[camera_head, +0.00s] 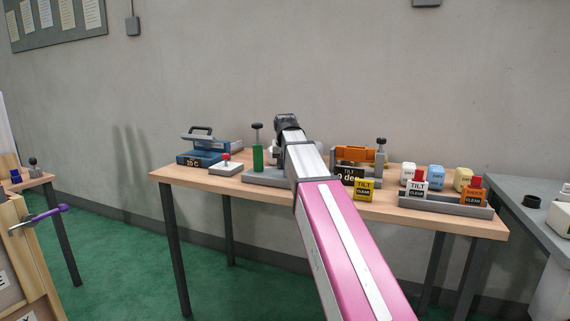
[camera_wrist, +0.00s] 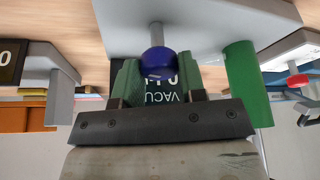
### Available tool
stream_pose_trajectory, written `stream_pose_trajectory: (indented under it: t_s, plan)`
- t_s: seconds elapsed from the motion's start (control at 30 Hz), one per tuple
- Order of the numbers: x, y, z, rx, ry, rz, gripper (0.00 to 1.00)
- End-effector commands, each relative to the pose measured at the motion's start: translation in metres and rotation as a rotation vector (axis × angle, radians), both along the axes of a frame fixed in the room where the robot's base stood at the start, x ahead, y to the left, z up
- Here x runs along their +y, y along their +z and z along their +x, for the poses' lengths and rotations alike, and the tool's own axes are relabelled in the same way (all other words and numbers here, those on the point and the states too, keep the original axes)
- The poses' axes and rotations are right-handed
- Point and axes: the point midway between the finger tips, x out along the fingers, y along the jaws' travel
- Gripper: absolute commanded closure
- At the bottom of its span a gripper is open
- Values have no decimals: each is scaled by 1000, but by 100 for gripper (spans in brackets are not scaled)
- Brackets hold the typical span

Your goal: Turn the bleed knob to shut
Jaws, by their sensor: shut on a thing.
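In the wrist view, a round blue knob (camera_wrist: 157,62) on a short grey stem projects from a grey block (camera_wrist: 205,22). No bleed mark is readable on it, so I cannot confirm its name. My gripper (camera_wrist: 158,72) has its green fingers on both sides of the knob and is shut on it. A black panel (camera_wrist: 160,97) with upside-down white letters, partly readable as "VACU", shows behind the knob and is partly covered. In the head view my own arm hides the knob and fingers. The grey base (camera_head: 255,180) shows left of my arm.
A green cylinder (camera_wrist: 243,80) stands close beside the fingers; it also shows in the head view (camera_head: 258,157). A red-button box (camera_head: 226,167) and blue device (camera_head: 205,155) stand left. An orange tilt fixture (camera_head: 355,154) and a block tray (camera_head: 445,207) stand right.

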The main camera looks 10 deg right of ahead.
Motion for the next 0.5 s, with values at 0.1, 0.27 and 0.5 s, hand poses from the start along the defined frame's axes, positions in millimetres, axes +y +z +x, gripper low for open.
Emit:
stream_pose_trajectory:
  t_s: [0.1, 0.27, 0.5]
  plan:
    - [1, 0, 0, 1, -112, 0, 86]
    - [2, 0, 1, 1, -264, -1, 86]
    - [2, 0, 2, 1, -491, -2, 86]
